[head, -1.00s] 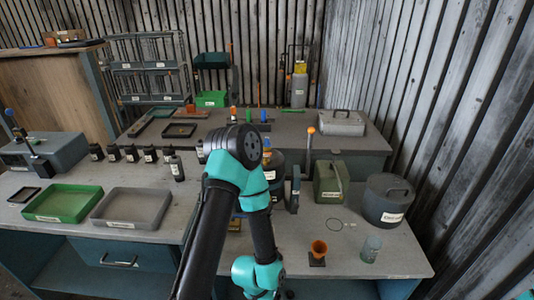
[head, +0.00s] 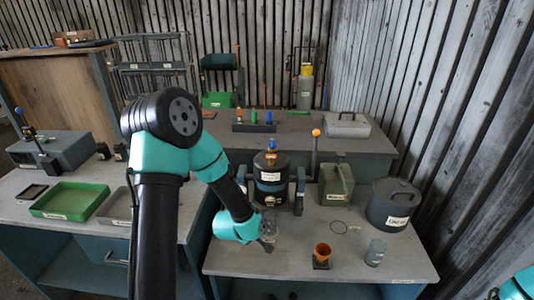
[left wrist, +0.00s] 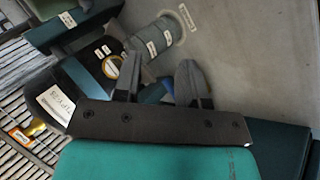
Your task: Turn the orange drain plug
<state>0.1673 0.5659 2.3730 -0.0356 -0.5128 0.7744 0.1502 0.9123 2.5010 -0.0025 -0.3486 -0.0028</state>
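The blower housing (head: 270,168), a dark labelled cylinder with a blue cap, stands in a frame on the front right bench. In the left wrist view a dark labelled body with a yellow-orange ring (left wrist: 112,66) lies beyond the fingers; I cannot tell whether this ring is the drain plug. My left gripper (head: 267,244) is above the bench just in front of the housing. In the left wrist view its two fingers (left wrist: 160,80) are apart with nothing clearly between them. Of my right arm only a teal part shows at the bottom right corner; its gripper is not seen.
An orange cup on a dark base (head: 322,252) and a small grey-green jar (head: 375,252) stand right of my left gripper. A green can (head: 336,184) and a dark lidded pot (head: 392,203) stand behind them. A green tray (head: 70,201) lies on the left bench.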

